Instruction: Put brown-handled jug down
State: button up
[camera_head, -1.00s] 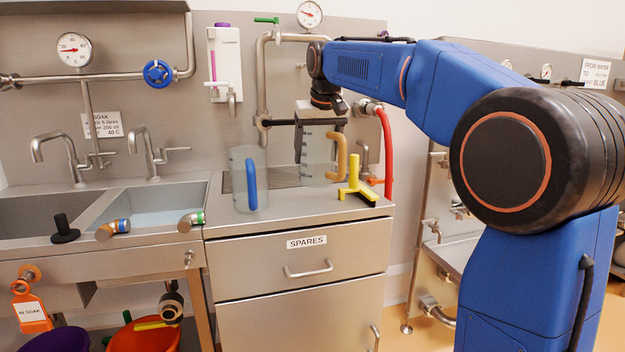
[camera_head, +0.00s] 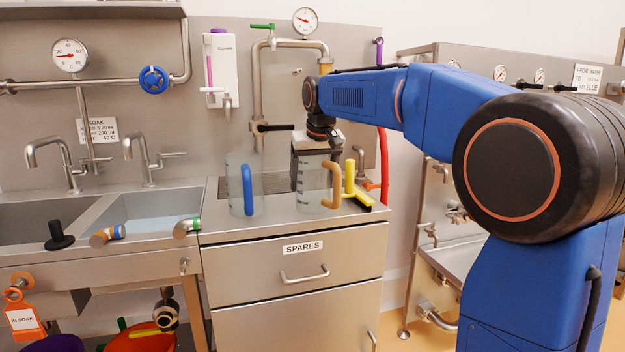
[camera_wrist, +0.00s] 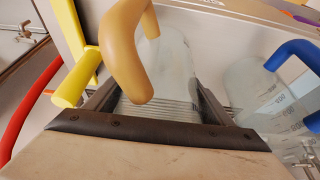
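The brown-handled jug (camera_head: 312,198) is clear with a tan handle on its right. It stands upright over the steel counter (camera_head: 225,225), its base at or very near the surface; I cannot tell if it touches. My gripper (camera_head: 314,165) comes down from above with its fingers around the jug. In the wrist view, the dark fingers (camera_wrist: 158,103) lie along both sides of the jug (camera_wrist: 170,65), and its tan handle (camera_wrist: 127,50) rises close to the camera.
A blue-handled jug (camera_head: 238,185) stands just left. A yellow fitting (camera_head: 350,180) is close on the right, with a red hose (camera_head: 384,165) behind it. A steel pipe with a black-handled valve (camera_head: 272,127) stands behind. The sink (camera_head: 150,215) lies left of the counter.

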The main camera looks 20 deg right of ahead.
jog(key=shift+o, duration=1.1)
jog(key=shift+r, duration=0.15)
jog(key=v, duration=1.2)
jog(key=s+d+f, duration=0.1)
jog(key=s+f, duration=0.5)
jog(key=s, duration=0.3)
jog(key=s+d+f, duration=0.1)
jog(key=s+f, duration=0.5)
jog(key=s, duration=0.3)
jog(key=shift+d, duration=0.35)
jog(key=shift+o, duration=0.4)
jog(key=s+d+f, duration=0.1)
jog(key=s+f, duration=1.8)
jog(key=f, duration=0.3)
jog(key=shift+s+d, duration=0.15)
jog(key=shift+d, duration=0.1)
